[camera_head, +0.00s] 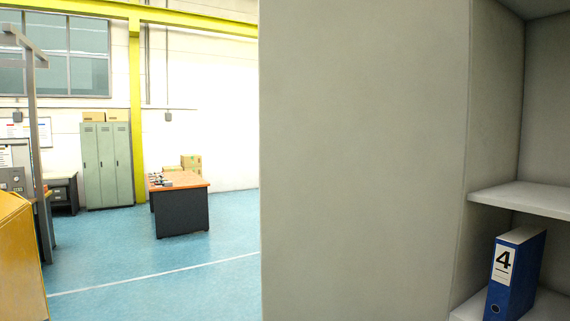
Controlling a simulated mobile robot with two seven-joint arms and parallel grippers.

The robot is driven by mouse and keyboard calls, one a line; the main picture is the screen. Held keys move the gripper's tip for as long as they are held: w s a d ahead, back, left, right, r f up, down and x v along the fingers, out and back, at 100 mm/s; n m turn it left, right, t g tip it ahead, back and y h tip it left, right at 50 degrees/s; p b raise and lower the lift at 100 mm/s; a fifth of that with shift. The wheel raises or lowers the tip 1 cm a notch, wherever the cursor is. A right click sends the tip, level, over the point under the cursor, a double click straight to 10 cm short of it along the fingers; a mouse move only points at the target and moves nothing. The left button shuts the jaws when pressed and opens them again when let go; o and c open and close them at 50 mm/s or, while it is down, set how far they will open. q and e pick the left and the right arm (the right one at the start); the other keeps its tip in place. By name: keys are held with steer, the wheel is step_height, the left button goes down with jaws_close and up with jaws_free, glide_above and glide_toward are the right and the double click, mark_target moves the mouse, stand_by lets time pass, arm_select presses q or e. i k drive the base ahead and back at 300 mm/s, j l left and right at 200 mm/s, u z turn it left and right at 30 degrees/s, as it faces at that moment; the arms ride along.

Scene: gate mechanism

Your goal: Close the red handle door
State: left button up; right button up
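A large plain grey panel (362,160) stands upright very close in the middle of the view. It borders an open shelf unit on the right, and I cannot tell whether it is an open door or a side wall. No red handle shows on the visible face. Neither of my grippers is in view.
The shelf unit has a grey shelf (525,197) and a blue binder (514,275) marked 4 below it. Blue floor (150,268) is clear at left. Beyond stand a desk (180,212), green lockers (107,165) and a yellow object (20,260) at the left edge.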

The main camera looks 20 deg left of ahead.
mark_target(362, 104)
steer(key=i+j+u, duration=0.55)
steer(key=i, duration=0.15)
steer(key=i+u, duration=0.25)
steer(key=i+z, duration=0.2)
steer(key=z, duration=0.25)
steer(key=i+j+z, duration=0.2)
steer(key=z, duration=0.3)
steer(key=i+j+z, duration=0.15)
steer(key=z, duration=0.3)
steer(key=i+j+z, duration=0.1)
steer(key=j+z, duration=0.2)
steer(key=z, duration=0.15)
steer(key=i+j+z, duration=0.1)
steer(key=j+z, duration=0.2)
steer(key=z, duration=0.2)
steer(key=j+z, duration=0.3)
steer(key=z, duration=0.15)
steer(key=j+z, duration=0.45)
steer(key=l, duration=0.1)
